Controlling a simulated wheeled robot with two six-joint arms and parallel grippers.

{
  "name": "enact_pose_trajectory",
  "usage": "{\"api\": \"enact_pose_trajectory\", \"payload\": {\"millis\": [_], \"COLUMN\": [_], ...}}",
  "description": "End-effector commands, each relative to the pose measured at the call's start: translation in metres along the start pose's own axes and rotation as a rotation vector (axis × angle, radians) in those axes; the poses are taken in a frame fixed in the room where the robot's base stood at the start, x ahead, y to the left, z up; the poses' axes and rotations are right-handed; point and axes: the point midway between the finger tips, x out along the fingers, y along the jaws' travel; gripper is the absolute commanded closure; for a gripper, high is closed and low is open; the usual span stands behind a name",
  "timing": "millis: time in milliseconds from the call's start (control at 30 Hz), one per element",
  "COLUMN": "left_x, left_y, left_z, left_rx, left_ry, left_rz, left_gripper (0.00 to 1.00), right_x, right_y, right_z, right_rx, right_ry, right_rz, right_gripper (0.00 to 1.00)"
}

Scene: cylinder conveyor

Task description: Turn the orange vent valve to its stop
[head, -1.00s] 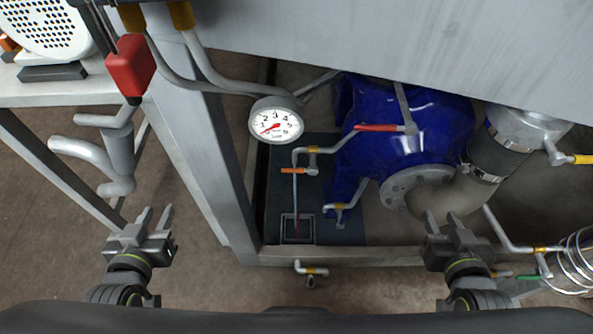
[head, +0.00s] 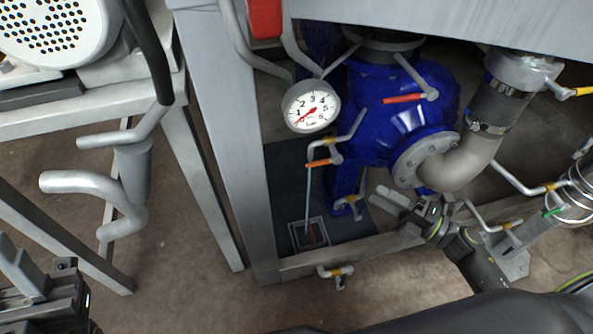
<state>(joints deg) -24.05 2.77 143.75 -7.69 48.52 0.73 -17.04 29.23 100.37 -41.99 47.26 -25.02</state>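The vent valve has a small orange lever (head: 319,162) on a thin bent pipe with a yellow band, in front of the blue pump housing. The lever lies roughly level in the picture. A thin pale stream falls below it to a square floor drain (head: 325,230). My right gripper (head: 378,197) reaches in from the lower right, right of and below the lever. It is apart from the lever, its fingers look parted, and nothing shows between them. My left gripper (head: 40,262) is at the lower left, partly cut off by the picture edge, open and far from the valve.
A dial gauge (head: 311,106) sits just above the vent valve. A red-orange lever (head: 404,98) is on the blue housing (head: 385,135). A steel post (head: 232,150) stands at left.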

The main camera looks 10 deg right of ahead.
Motion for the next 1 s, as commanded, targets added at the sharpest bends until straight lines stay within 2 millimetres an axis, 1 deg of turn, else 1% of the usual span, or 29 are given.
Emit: {"api": "enact_pose_trajectory", "payload": {"millis": [33, 133, 267, 467, 800, 900, 1000], "left_x": [-0.001, -0.001, -0.002, -0.003, -0.007, -0.008, -0.009], "left_y": [0.001, 0.001, 0.001, 0.001, 0.001, 0.001, 0.001], "left_z": [-0.004, -0.008, -0.008, -0.007, -0.007, -0.008, -0.008], "left_rx": [0.002, 0.003, 0.002, -0.001, -0.006, -0.008, -0.010], "left_ry": [0.024, 0.045, 0.047, 0.049, 0.054, 0.056, 0.057], "left_rz": [0.002, 0.004, 0.002, -0.002, -0.009, -0.011, -0.012], "left_gripper": [0.70, 0.70, 0.70, 0.70, 0.70, 0.70, 0.70], "right_x": [-0.001, 0.002, 0.017, 0.056, 0.129, 0.146, 0.159], "right_y": [-0.003, -0.005, -0.005, -0.004, -0.005, -0.005, -0.006], "right_z": [-0.001, -0.003, -0.004, -0.005, -0.008, -0.008, -0.009], "right_rx": [-0.015, -0.028, -0.028, -0.027, -0.025, -0.024, -0.025], "right_ry": [0.021, 0.041, 0.041, 0.039, 0.038, 0.038, 0.038], "right_rz": [-0.007, -0.010, -0.007, -0.004, -0.004, -0.005, -0.007], "right_gripper": [0.66, 0.66, 0.66, 0.66, 0.66, 0.66, 0.66]}}
